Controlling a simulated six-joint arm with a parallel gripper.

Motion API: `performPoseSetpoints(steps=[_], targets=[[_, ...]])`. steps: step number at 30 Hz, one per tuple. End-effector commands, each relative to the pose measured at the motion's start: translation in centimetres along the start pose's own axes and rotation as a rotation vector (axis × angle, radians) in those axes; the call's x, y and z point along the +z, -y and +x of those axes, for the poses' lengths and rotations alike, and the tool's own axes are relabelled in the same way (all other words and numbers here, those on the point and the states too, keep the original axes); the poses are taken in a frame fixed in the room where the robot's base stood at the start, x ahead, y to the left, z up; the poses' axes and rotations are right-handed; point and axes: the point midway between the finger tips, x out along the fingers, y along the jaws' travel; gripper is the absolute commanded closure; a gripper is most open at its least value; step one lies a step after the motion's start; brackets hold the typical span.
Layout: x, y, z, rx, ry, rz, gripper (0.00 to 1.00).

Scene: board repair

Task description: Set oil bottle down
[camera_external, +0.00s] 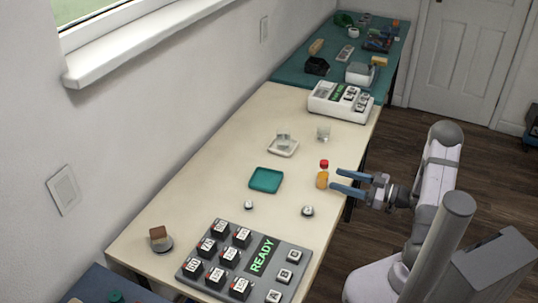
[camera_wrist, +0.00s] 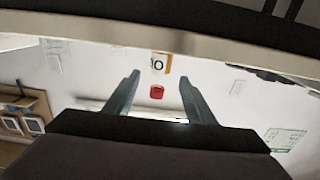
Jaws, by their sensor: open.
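The oil bottle (camera_external: 322,179), amber with a red cap, stands upright on the cream table near its right edge. In the wrist view the bottle (camera_wrist: 158,64) appears upside down, its red cap below its body, beyond and between the fingertips. My gripper (camera_external: 335,181) is open, with its two blue fingers pointing left at the bottle. The fingertips are close beside the bottle; whether they touch it I cannot tell. The gripper's fingers also show in the wrist view (camera_wrist: 158,76), spread apart with nothing held between them.
A teal tray (camera_external: 266,188) lies left of the bottle. A glass (camera_external: 323,133) and a white dish (camera_external: 292,148) stand behind it. Small round items (camera_external: 307,211) lie in front. A grey board reading READY (camera_external: 213,282) fills the near end. A white device (camera_external: 325,107) stands at the far end.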

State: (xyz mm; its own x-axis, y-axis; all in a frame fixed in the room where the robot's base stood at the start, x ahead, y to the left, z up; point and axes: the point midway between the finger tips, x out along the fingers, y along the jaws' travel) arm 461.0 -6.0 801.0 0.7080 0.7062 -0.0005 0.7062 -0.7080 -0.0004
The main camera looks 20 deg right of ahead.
Motion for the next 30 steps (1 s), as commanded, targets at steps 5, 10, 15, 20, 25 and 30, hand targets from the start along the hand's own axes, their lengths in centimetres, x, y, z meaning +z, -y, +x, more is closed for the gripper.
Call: performPoseSetpoints(steps=[5,10,15,20,25,30], targets=[[0.0,-0.1,-2.8,0.004,-0.001,-0.001,0.50],[0.0,-0.1,-4.4,0.002,-0.001,-0.001,0.50],[0.0,0.0,-5.1,0.000,-0.001,-0.001,0.50],[0.0,0.0,-5.2,-0.001,-0.001,-0.001,0.50],[0.0,0.0,-5.2,-0.001,0.000,-0.001,0.50],[0.0,0.0,-5.2,0.000,0.002,-0.001,0.50]])
